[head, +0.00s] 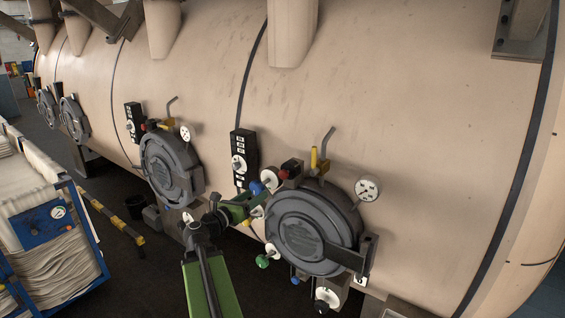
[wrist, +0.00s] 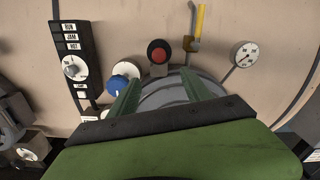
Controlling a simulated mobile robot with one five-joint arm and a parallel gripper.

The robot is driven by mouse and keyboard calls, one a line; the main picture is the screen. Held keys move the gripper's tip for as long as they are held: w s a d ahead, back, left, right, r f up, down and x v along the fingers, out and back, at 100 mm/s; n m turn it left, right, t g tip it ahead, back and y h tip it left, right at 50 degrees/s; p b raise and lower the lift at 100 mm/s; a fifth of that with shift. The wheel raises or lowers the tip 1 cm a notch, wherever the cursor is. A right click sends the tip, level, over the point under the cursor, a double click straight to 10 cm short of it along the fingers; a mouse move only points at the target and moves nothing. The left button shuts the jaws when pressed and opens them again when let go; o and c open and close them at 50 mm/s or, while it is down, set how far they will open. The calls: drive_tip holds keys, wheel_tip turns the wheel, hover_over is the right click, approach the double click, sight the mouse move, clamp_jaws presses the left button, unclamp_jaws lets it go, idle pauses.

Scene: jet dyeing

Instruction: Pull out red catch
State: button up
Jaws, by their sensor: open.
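The red catch (head: 291,168) is a round red piece on a small black block, at the upper left edge of the round grey door (head: 303,235). In the wrist view the red catch (wrist: 158,51) shows just beyond and between my fingertips. My gripper (head: 264,196) reaches in from the left, in front of the tank. In the wrist view my gripper (wrist: 161,80) is open, with its two green fingers apart and nothing between them. It appears apart from the catch. The lower part of the door is hidden by my gripper in the wrist view.
A blue knob (wrist: 118,84) sits close beside my left finger. A black switch panel (wrist: 74,62) is further left. A yellow lever (wrist: 200,20) and a pressure gauge (wrist: 244,54) are to the right. A green valve knob (head: 262,261) is below. A white-loaded cart (head: 40,222) stands at left.

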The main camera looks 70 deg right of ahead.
sight(282, 177)
drive_tip(key=x, duration=1.7)
drive_tip(key=shift+d+f, duration=0.1)
drive_tip(key=shift+d, duration=0.1)
drive_tip(key=shift+c, duration=0.5)
clamp_jaws()
